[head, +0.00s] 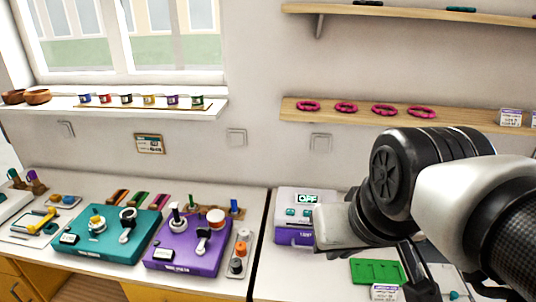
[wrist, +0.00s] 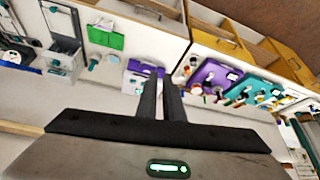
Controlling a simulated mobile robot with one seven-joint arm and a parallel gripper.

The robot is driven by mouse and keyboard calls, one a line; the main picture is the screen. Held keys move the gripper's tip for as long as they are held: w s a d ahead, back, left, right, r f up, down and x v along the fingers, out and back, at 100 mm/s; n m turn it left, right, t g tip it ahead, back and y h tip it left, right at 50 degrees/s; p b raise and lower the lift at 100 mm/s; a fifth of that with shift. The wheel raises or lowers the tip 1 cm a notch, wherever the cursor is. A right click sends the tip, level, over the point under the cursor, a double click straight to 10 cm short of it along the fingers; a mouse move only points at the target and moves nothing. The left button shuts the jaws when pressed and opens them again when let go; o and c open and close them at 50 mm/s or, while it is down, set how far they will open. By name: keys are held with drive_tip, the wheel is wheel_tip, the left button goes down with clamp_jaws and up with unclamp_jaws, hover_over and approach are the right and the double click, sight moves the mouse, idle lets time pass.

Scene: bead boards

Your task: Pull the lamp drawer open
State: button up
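A white and purple box (head: 296,212) with an "OFF" display stands on the right-hand counter, partly hidden behind my arm. Its purple lower front bears a small label that I cannot read clearly; it may be the lamp drawer. In the wrist view a purple front (wrist: 146,68) shows just beyond my fingertips. My gripper (wrist: 161,76) has its two dark fingers close together with a narrow gap between them. I see nothing held. The fingertips look apart from the purple front, but the distance is hard to judge.
A purple board (head: 187,245) and a teal board (head: 108,236) with knobs lie on the left counter. A green tray (head: 377,272) lies beneath my arm. Shelves (head: 450,119) line the wall behind. Wooden drawers with handles (wrist: 225,36) are under the counter.

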drive_tip(key=o, duration=0.3)
drive_tip(key=shift+w, duration=0.35)
drive_tip(key=shift+o, duration=0.6)
drive_tip(key=w+f+m+g+b, duration=0.1)
drive_tip(key=w+m+b, duration=0.2)
drive_tip(key=w+m, duration=0.2)
drive_tip(key=w, duration=0.3)
drive_tip(key=shift+d+f, duration=0.2)
drive_tip(key=shift+f, duration=0.1)
drive_tip(key=m+g+b, duration=0.3)
drive_tip(key=m+b, duration=0.3)
drive_tip(key=m, duration=0.9)
hover_over(304, 246)
drive_tip(key=s, duration=0.3)
wheel_tip(304, 246, down, 20)
drive_tip(key=w+f, duration=0.1)
drive_tip(key=f, duration=1)
drive_tip(key=w+f+b, duration=0.1)
drive_tip(key=f, duration=0.4)
drive_tip(key=shift+w+a+f, duration=0.1)
drive_tip(key=shift+w+f, duration=0.1)
drive_tip(key=shift+w, duration=0.1)
clamp_jaws()
